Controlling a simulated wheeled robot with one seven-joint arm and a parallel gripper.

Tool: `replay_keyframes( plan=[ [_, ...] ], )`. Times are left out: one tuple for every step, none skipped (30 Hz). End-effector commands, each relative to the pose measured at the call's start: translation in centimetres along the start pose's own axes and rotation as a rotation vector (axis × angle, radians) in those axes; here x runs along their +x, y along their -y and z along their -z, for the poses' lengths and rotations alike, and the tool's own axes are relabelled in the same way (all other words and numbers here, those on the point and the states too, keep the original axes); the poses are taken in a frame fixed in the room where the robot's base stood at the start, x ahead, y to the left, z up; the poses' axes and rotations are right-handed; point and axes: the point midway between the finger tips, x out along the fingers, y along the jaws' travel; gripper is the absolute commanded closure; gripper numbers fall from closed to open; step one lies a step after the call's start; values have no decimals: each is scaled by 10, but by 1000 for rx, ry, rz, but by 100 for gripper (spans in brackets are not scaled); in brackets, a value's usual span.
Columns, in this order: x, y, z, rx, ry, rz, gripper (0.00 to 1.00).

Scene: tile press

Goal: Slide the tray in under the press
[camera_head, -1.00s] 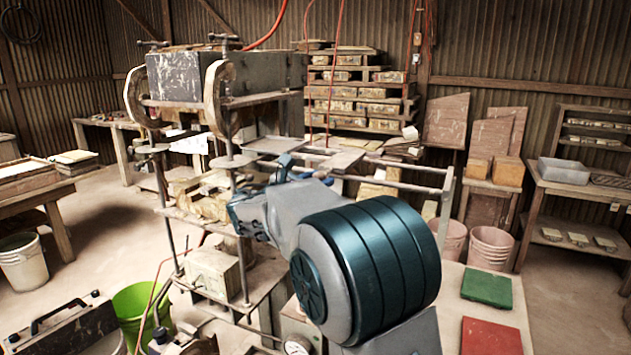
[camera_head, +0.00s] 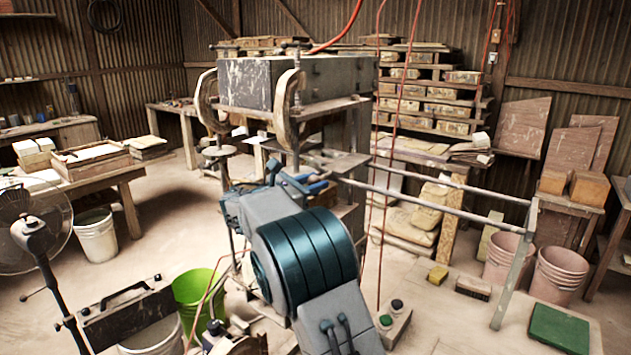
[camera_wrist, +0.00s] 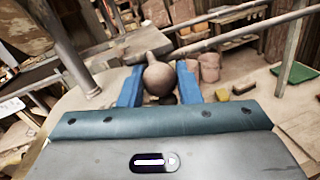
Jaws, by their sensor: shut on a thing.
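The press (camera_head: 300,85) is a heavy grey block in a frame with curved side arms, standing at the centre of the head view. The tray (camera_head: 342,163), a flat grey-brown plate, lies on two rails at the right of the press. Its left part reaches in at the press frame; how far is hidden by the posts and my arm. In the wrist view the tray (camera_wrist: 112,52) lies beyond a round brown knob (camera_wrist: 158,80). My gripper (camera_head: 300,183) has its blue fingers on either side of this knob and is shut on it, also in the wrist view (camera_wrist: 159,74).
The rails (camera_head: 440,205) run out to the right, bare, to an upright end post (camera_head: 512,275). A green bucket (camera_head: 195,295) and a fan (camera_head: 35,235) stand at left.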

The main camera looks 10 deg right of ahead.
Motion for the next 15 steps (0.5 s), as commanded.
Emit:
replay_keyframes(
  plan=[
    [0,-1,-2,1,4,-2,100],
    [0,-1,-2,2,4,-4,100],
    [-2,-2,-2,2,4,-6,100],
    [-2,-3,-2,2,4,-8,100],
    [-3,-3,-2,2,3,-9,100],
    [-4,-4,-2,2,3,-11,100],
    [-5,-4,-2,2,3,-12,100],
    [-5,-5,-2,3,3,-13,100],
    [-6,-5,-2,3,3,-15,61],
    [-6,-5,-2,3,3,-16,53],
    [-7,-6,-2,3,2,-16,49],
    [-7,-6,-2,3,2,-16,49],
    [-8,-6,-2,3,2,-17,49],
    [-8,-6,-2,2,1,-17,49],
    [-8,-6,-2,2,1,-17,49]
  ],
)
